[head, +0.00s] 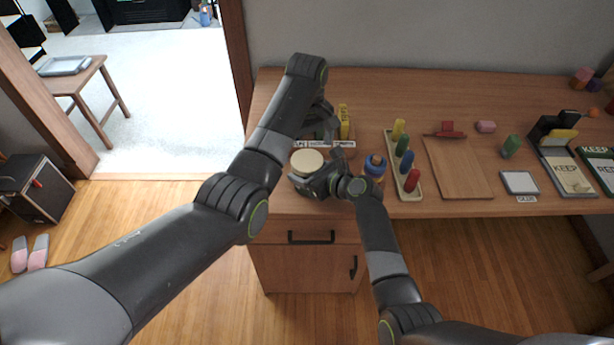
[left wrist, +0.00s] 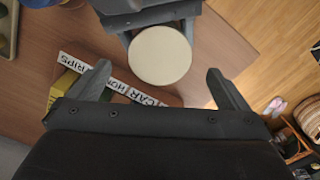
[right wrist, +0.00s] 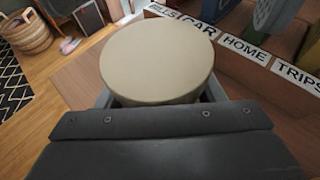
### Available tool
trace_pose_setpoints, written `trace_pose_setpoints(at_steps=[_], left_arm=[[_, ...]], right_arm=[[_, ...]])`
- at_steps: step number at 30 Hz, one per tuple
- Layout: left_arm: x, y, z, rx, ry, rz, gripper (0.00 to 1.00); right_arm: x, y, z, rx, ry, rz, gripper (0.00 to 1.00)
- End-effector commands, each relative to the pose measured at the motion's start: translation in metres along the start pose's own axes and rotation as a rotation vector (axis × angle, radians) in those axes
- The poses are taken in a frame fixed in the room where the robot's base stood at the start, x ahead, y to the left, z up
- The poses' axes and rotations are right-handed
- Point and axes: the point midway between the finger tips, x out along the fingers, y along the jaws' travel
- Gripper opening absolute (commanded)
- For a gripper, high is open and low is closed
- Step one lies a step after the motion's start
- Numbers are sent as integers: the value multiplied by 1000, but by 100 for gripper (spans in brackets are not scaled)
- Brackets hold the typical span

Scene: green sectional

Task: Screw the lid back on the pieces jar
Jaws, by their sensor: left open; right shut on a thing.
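A round cream lid (head: 307,162) is at the left front of the desk, and it also shows in the left wrist view (left wrist: 160,54) and large in the right wrist view (right wrist: 158,60). The jar body under it is mostly hidden, and I cannot tell how tightly the lid is seated. My right gripper (head: 314,184) is shut on the pieces jar from the front right, its fingers at the sides below the lid's top. My left gripper (head: 326,124) is open and empty behind the jar; in the left wrist view its fingers (left wrist: 160,84) are spread wider than the lid, apart from it.
A wooden holder with labels reading CAR, HOME and TRIPS (right wrist: 245,47) stands just behind the jar. To the right are a ring stacker (head: 375,167), a peg tray (head: 410,193) with coloured pegs and a wooden board (head: 460,175). The desk's front edge is close.

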Motion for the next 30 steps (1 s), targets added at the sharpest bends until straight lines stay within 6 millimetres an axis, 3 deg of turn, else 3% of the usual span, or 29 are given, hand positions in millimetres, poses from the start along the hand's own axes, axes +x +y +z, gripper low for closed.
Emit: trace_pose_setpoints(at_steps=[15, 25, 30], left_arm=[[-34, 0, 0, -277, 1, 0, 95], [-34, 0, 0, -285, 0, 0, 95], [-21, 0, 0, -284, -3, -3, 95]], right_arm=[[0, 0, -1, 0, 1, 0, 0], [0, 0, -1, 0, 1, 0, 0], [0, 0, -1, 0, 1, 0, 0]])
